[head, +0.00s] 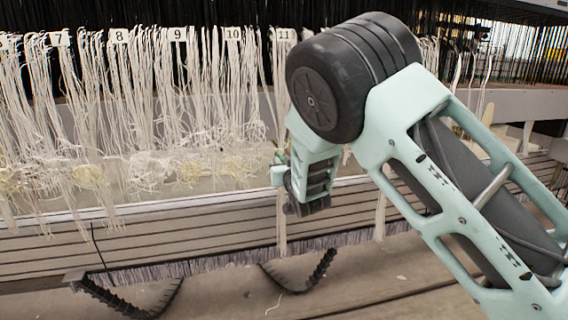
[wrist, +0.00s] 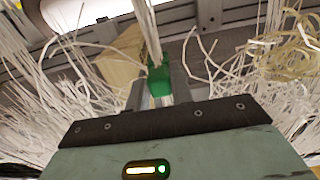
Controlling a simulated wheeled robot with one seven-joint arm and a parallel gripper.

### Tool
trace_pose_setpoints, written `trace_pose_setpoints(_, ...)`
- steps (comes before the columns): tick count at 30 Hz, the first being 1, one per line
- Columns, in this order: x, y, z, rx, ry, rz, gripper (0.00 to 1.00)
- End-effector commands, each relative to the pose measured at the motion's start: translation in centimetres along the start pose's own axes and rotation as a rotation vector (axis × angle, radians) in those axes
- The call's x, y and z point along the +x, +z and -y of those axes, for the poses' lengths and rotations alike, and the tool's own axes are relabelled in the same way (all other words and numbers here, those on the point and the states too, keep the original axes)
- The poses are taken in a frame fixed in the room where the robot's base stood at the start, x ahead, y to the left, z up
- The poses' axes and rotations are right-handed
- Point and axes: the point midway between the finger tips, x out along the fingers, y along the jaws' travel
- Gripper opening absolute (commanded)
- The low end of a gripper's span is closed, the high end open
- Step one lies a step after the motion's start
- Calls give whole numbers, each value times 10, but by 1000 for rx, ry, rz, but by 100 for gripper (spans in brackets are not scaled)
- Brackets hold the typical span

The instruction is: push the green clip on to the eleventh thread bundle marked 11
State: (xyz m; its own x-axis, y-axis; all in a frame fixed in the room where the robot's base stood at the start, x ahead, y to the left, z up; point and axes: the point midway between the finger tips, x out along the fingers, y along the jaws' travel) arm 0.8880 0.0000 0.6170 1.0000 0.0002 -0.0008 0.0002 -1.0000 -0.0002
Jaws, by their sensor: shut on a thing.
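The green clip (wrist: 158,80) is between my two grey fingers in the wrist view, and my gripper (head: 281,172) is shut on it. A white thread bundle (wrist: 148,28) comes down from the top of the wrist view and meets the clip. White strands also show just below the clip. I cannot tell whether the clip is around the bundle or only against it. In the head view, the card marked 11 (head: 286,35) is at the top, and its thread bundle (head: 281,85) hangs to the level of my gripper. My wrist hides part of that area.
Bundles marked 8 (head: 119,36), 9 (head: 177,34) and 10 (head: 233,33) hang to the left, with tangled loose ends. A ribbed beam (head: 150,238) runs below. Loose threads (wrist: 75,85) and a yellowish coil (wrist: 290,60) lie close on both sides of my gripper.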

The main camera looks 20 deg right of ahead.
Motion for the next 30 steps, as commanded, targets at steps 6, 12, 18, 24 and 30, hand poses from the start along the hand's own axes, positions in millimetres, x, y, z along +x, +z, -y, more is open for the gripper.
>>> trace_pose_setpoints(6,2,-1,-1,0,1,-2,8)
trace_pose_setpoints(12,2,-1,-1,0,1,-3,8)
trace_pose_setpoints(18,2,-1,0,0,1,-2,48)
trace_pose_setpoints(24,1,-1,0,0,0,-1,66)
trace_pose_setpoints(30,1,0,0,0,0,-1,66)
